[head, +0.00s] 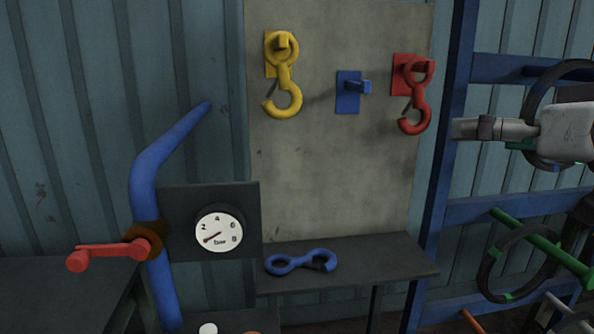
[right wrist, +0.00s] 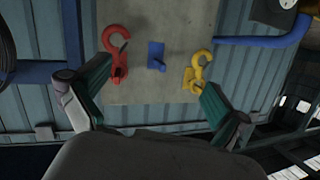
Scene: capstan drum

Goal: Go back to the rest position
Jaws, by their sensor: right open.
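My right gripper (head: 484,128) is at the right edge of the head view, in front of the blue rack and to the right of the board. In the right wrist view my right gripper (right wrist: 154,76) has its two fingers spread wide, with nothing between them. That view is turned over, with the board beyond the fingers. My left gripper is not in view.
On the board (head: 330,180) hang a yellow hook (head: 283,85) and a red hook (head: 413,95); the blue peg (head: 348,92) between is bare. A blue pipe (head: 146,180) with red crank (head: 105,250) and gauge (head: 219,232) stands left.

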